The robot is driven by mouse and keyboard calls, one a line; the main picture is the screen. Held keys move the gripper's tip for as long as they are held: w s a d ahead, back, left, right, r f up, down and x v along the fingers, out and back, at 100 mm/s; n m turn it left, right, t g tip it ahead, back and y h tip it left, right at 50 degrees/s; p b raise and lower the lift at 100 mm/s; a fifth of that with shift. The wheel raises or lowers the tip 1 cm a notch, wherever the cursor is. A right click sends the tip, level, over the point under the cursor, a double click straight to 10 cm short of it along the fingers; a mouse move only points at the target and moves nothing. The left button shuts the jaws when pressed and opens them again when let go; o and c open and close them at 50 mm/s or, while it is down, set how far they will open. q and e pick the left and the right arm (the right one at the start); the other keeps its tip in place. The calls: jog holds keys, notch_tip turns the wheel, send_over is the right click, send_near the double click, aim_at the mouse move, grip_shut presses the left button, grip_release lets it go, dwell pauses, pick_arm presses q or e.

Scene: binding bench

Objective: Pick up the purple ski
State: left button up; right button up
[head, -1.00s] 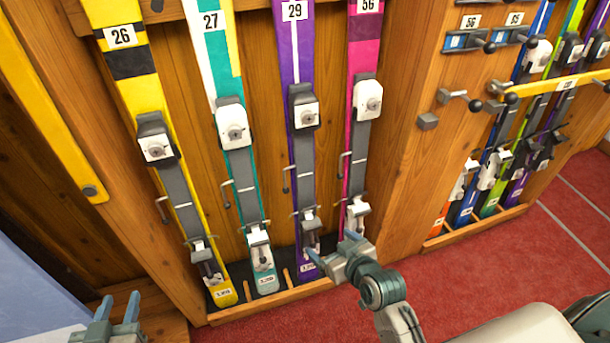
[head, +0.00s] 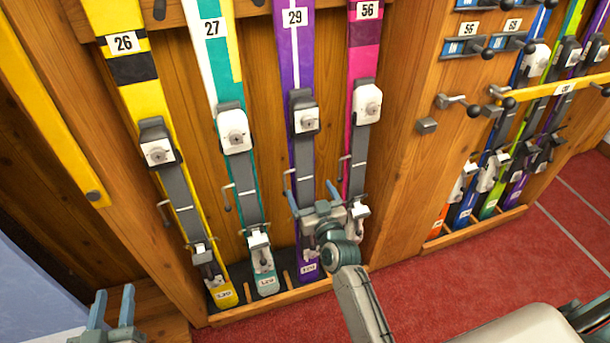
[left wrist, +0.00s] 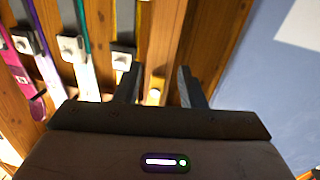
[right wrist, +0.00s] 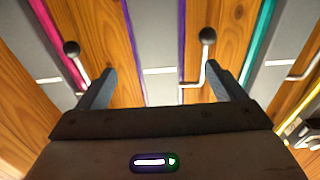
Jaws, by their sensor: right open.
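The purple ski (head: 301,62), numbered 29, stands upright in the wooden rack between the teal ski 27 and the pink ski 56. My right gripper (head: 312,192) is open in front of its lower part, one finger towards each side of it. In the right wrist view the purple ski (right wrist: 156,40), with a grey plate along its middle, lies between the open fingers (right wrist: 165,82); no grip on it shows. Its lower binding is partly hidden by my gripper. My left gripper (head: 112,305) is open and empty at the lower left, away from the ski.
The teal ski (head: 224,65) and pink ski (head: 363,60) stand close on either side. The yellow ski (head: 130,70) is further left. Small hooks (right wrist: 207,38) stick out between skis. A wooden ledge (head: 270,302) runs along the bottom. Another rack stands right, above red carpet (head: 440,290).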

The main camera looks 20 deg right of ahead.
aim_at(306, 180)
jog(key=w+p, duration=0.1)
jog(key=w, duration=0.4)
jog(key=shift+w+r, duration=0.1)
jog(key=shift+w, duration=0.1)
grip_shut()
pick_arm(q)
notch_tip(306, 180, down, 6)
jog(key=s+g, duration=0.2)
jog(key=g, duration=0.1)
jog(key=shift+s+d+r+g, duration=0.15)
jog(key=shift+s+d+g, duration=0.15)
jog(key=shift+s+g, duration=0.1)
pick_arm(e)
jog(key=shift+r, duration=0.2)
